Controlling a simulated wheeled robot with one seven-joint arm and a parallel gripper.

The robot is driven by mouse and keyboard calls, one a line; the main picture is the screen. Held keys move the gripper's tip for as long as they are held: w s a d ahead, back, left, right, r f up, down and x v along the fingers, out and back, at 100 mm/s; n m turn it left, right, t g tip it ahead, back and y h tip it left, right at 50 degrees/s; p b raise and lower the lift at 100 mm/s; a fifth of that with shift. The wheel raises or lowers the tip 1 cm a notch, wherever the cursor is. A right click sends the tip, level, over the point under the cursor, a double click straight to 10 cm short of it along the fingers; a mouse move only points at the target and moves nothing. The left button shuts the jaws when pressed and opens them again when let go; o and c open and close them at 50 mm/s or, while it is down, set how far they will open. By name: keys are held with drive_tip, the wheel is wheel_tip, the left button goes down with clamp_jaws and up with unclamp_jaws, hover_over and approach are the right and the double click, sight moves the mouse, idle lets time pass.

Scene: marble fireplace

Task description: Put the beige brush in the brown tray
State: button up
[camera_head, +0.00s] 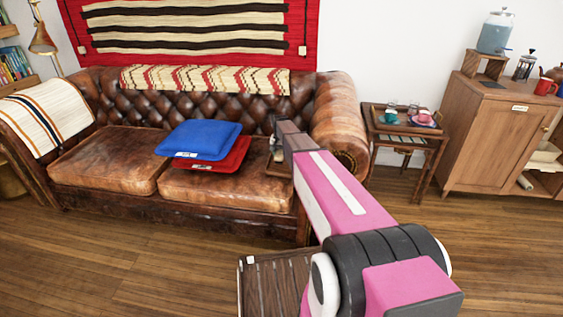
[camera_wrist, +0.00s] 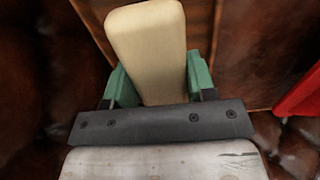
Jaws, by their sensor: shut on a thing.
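The beige brush (camera_wrist: 146,45) is held between the green fingers of my gripper (camera_wrist: 158,85), with its pale, blocky end pointing away from the wrist. In the head view my gripper (camera_head: 276,150) is over the right seat of the leather sofa, and the brush cannot be made out there. A brown tray (camera_wrist: 245,65) with a lighter edge lies beneath the brush in the wrist view. It seems to rest on the sofa seat, mostly hidden behind my arm in the head view. I cannot tell whether the brush touches the tray.
A blue cushion (camera_head: 199,139) lies on a red cushion (camera_head: 228,158) on the sofa (camera_head: 105,160), left of my gripper. A side table (camera_head: 411,148) with cups stands to the right, beside a wooden cabinet (camera_head: 492,140). Open floor lies in front of the sofa.

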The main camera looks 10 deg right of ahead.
sight(282, 166)
drive_tip(key=shift+s+d+f, duration=0.25)
drive_tip(key=shift+s, duration=0.05)
drive_tip(key=shift+f, duration=2)
drive_tip(key=o, duration=0.9)
drive_tip(key=shift+o, duration=0.2)
drive_tip(key=shift+r, duration=0.1)
wheel_tip(282, 166, up, 12)
drive_tip(key=shift+f, duration=0.1)
